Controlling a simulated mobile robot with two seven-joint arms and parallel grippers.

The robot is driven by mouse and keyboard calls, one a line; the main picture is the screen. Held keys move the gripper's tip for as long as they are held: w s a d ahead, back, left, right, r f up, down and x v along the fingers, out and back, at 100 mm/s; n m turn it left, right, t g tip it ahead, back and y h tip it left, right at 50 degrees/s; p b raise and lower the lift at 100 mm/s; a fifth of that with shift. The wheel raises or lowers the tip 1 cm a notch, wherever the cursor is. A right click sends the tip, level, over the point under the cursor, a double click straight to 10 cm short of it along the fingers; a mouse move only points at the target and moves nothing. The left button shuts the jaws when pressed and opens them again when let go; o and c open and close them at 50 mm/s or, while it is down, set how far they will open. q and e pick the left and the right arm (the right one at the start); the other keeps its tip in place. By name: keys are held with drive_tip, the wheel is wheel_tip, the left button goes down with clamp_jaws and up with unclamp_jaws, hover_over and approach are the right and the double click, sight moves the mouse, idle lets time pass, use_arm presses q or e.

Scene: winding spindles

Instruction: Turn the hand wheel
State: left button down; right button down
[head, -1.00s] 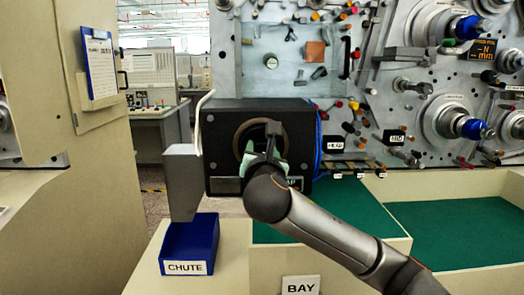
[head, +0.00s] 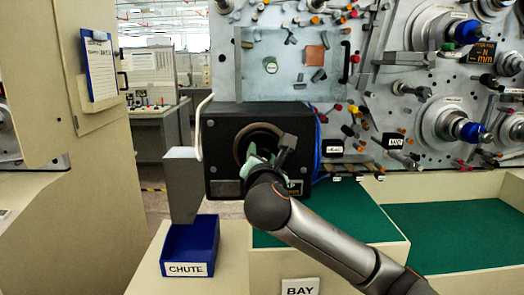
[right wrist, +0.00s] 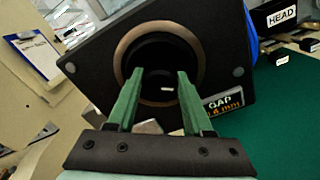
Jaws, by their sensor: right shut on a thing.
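The hand wheel (right wrist: 122,50) shows as a bronze-coloured ring around a dark centre on the front of a black box (head: 222,122). In the head view the wheel (head: 240,140) is partly covered by my right gripper (head: 256,158). In the right wrist view the green fingers of the gripper (right wrist: 160,78) reach into the ring from below, one on each side of its dark middle. The gripper is shut on the wheel's dark central part; the exact contact is hard to see. A gap display (right wrist: 222,103) at the box's lower right is partly cut off. My left gripper is out of view.
A green-floored bay (head: 350,215) lies to the right. A panel crowded with spindles (head: 455,125) rises behind. Blue cables hang at the box's right side.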

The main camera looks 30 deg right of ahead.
drive_tip(key=m+p, duration=0.1)
drive_tip(key=m, duration=0.2)
drive_tip(key=shift+m, duration=0.4)
drive_tip(key=m+p, duration=0.1)
drive_tip(key=m, duration=0.2)
drive_tip(key=shift+f+m, duration=0.1)
drive_tip(key=shift+m, duration=0.2)
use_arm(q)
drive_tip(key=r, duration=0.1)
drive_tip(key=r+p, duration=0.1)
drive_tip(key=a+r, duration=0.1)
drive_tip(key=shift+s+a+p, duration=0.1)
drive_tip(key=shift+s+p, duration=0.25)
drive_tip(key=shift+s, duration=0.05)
use_arm(e)
drive_tip(key=m, duration=0.9)
drive_tip(key=shift+f+m, duration=0.2)
drive_tip(key=shift+m, duration=0.1)
drive_tip(key=shift+m, duration=0.3)
drive_tip(key=shift+c, duration=1.5)
unclamp_jaws()
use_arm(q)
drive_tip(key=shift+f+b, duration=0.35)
use_arm(e)
drive_tip(key=v, duration=1.2)
drive_tip(key=shift+s, duration=0.35)
